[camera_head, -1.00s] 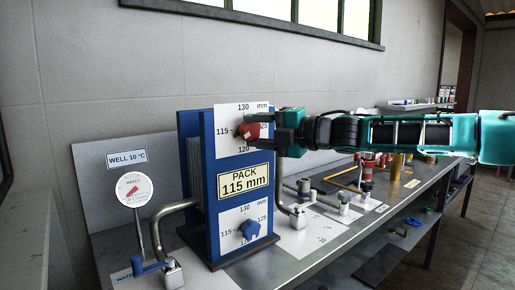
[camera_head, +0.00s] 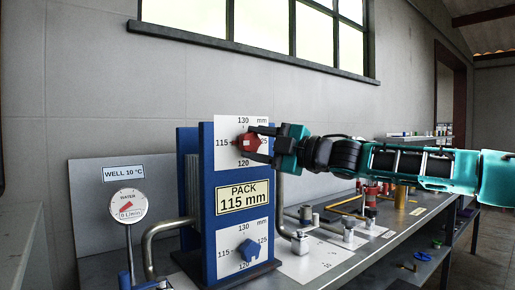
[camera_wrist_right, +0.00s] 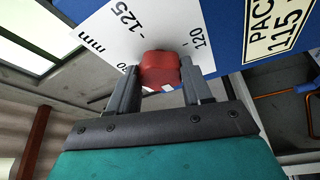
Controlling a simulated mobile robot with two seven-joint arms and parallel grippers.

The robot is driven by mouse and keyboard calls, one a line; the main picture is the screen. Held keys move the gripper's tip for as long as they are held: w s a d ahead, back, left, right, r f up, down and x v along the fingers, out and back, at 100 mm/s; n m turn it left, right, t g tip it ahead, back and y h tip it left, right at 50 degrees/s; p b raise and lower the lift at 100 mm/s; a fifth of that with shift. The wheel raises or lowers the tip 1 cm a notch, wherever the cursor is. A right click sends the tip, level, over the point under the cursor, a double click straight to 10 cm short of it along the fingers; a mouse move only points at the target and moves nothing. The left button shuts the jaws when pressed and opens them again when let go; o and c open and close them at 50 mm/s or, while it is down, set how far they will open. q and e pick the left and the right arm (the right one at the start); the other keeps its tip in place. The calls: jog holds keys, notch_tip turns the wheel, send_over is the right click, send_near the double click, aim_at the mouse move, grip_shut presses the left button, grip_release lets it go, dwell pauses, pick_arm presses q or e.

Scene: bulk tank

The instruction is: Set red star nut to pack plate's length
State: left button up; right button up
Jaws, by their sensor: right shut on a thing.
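The red star nut (camera_head: 248,142) sits on the upper white dial (camera_head: 228,161), marked 115 at left, 130 at top, 125 at right and 120 below. The blue press frame carries the pack plate (camera_head: 242,197), which reads "PACK 115 mm". My right gripper (camera_head: 258,143) comes from the right with one finger above and one below the nut, shut on it. In the right wrist view, the nut (camera_wrist_right: 160,70) lies between the two dark fingers (camera_wrist_right: 158,85). A pointer is not clear on the nut. My left gripper is not in view.
A lower dial with a blue star nut (camera_head: 248,249) sits under the pack plate. A round water gauge (camera_head: 128,206) and a "WELL 10 °C" sign (camera_head: 124,173) are at left. Pipes and valves (camera_head: 299,242) stand on the bench right of the frame.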

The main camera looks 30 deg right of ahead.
jog(key=o, duration=1)
jog(key=shift+o, duration=0.2)
jog(key=shift+s+d+r+p, duration=0.15)
jog(key=shift+s+d+p, duration=0.2)
jog(key=shift+s+p, duration=0.2)
jog(key=shift+p+v, duration=0.8)
jog(key=shift+v, duration=0.5)
jog(key=b, duration=0.3)
send_near(255, 141)
jog(key=shift+r+v, duration=0.2)
jog(key=shift+v, duration=1.6)
jog(key=shift+s+a+f, duration=0.1)
jog(key=shift+f, duration=0.3)
